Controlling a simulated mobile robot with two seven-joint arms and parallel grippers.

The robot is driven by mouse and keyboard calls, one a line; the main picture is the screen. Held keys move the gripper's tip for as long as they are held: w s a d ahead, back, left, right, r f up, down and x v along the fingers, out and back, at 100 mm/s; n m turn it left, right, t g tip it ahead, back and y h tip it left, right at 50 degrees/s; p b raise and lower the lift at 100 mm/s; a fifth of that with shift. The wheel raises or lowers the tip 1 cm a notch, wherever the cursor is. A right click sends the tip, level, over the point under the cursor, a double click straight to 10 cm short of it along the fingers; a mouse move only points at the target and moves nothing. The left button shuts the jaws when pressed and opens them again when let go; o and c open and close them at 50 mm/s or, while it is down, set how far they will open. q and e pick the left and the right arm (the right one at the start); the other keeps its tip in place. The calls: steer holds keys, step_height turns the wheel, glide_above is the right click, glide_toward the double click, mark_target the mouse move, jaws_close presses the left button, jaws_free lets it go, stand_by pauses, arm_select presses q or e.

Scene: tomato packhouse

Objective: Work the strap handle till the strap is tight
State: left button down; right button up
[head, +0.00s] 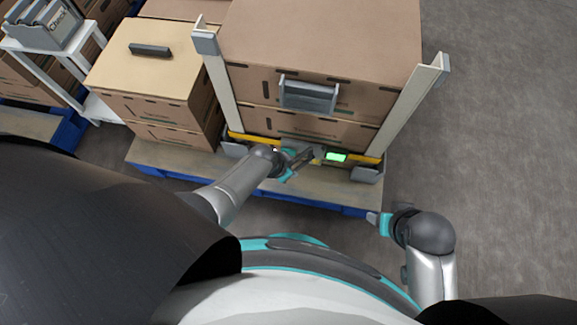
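A yellow strap (240,136) runs low across the front of the cardboard box stack (315,123). A grey strap handle (305,157) sits on it near the middle, beside a small bright green light (337,157). My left gripper (291,164), with teal parts, is at the handle and overlaps it. Its fingers are partly hidden, so I cannot tell whether they are closed on the handle. My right gripper (375,219) is near the pallet's front right corner, apart from the strap. Its fingers are too small to tell open from shut.
Pale corner posts (412,101) stand at the stack's edges. A grey bracket (308,95) juts from the front. The stack stands on a blue-edged pallet (163,158) with another stack (148,75) to the left. A white stand (45,48) is at upper left. Floor at right is clear.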

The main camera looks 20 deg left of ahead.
arm_select(q)
steer(key=shift+s+d, duration=0.15)
steer(key=shift+d, duration=0.05)
steer(key=c, duration=0.8)
jaws_free()
steer(key=shift+a+r, duration=0.1)
steer(key=shift+r+p, duration=0.15)
steer(key=shift+p, duration=0.15)
arm_select(e)
steer(key=s+d+f+g+p, duration=0.15)
steer(key=s+f+p, duration=0.25)
steer(key=f, duration=0.5)
arm_select(q)
steer(key=p+v, duration=0.7)
steer(key=v, duration=0.7)
steer(key=shift+s+r, duration=0.15)
steer(key=shift+r, duration=0.1)
arm_select(e)
steer(key=s+d+f, duration=0.4)
steer(key=s+d, duration=0.2)
steer(key=s, duration=0.4)
steer(key=shift+s+f+h, duration=0.2)
steer(key=shift+h, duration=0.2)
